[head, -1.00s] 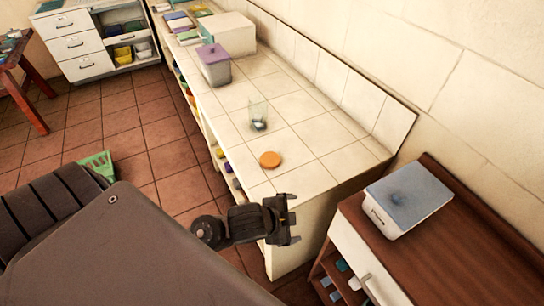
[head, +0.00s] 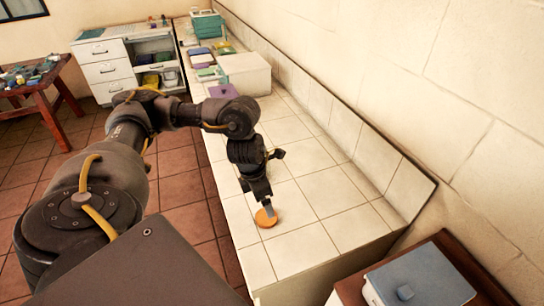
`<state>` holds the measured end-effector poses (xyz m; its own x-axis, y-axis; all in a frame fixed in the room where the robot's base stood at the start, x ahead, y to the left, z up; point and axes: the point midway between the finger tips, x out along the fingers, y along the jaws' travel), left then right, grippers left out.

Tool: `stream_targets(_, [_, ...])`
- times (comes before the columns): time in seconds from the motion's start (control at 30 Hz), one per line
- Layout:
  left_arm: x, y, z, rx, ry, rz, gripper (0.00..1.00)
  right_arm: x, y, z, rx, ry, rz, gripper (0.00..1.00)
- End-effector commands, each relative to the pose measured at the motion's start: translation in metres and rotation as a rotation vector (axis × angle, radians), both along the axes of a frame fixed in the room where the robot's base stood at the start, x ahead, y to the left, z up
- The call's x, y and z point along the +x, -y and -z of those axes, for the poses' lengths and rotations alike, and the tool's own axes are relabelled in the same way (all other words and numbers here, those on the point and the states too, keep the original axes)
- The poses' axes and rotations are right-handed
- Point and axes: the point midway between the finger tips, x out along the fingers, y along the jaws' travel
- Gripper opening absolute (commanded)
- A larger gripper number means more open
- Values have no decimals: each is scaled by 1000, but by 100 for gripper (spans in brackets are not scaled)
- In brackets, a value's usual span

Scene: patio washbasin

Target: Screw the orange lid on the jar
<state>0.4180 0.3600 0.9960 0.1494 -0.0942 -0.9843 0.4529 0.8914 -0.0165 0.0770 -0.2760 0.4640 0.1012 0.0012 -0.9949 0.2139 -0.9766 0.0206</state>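The orange lid (head: 264,220) lies on the white tiled counter (head: 318,188), towards its near end. My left gripper (head: 265,207) reaches down from the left arm, with its fingertips at the lid's upper side. A light grey finger overlaps the lid; whether the fingers are closed on it cannot be told. The clear jar is not visible now; my arm and gripper cover the part of the counter where it stood. My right gripper is not in view.
A purple-lidded container (head: 222,90) and a white box (head: 245,73) stand farther back on the counter. A tiled wall bounds the right side. A blue-lidded box (head: 420,278) sits on a brown cabinet at lower right. The counter right of the lid is clear.

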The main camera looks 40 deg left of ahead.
Motion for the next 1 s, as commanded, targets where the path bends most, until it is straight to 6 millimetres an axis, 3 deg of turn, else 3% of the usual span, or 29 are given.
stream_targets(0.1, [-3,-13,-4,27,-16,8,91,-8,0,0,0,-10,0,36])
stream_targets(0.43, [-3,-13,-3,28,-18,9,91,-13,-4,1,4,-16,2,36])
stream_targets(0.67, [-1,-10,29,26,-22,7,91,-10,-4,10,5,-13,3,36])
stream_targets(0.8, [3,-9,43,27,-19,8,91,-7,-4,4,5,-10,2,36])
stream_targets(1.0, [4,-9,52,28,-17,9,91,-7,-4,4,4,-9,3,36])
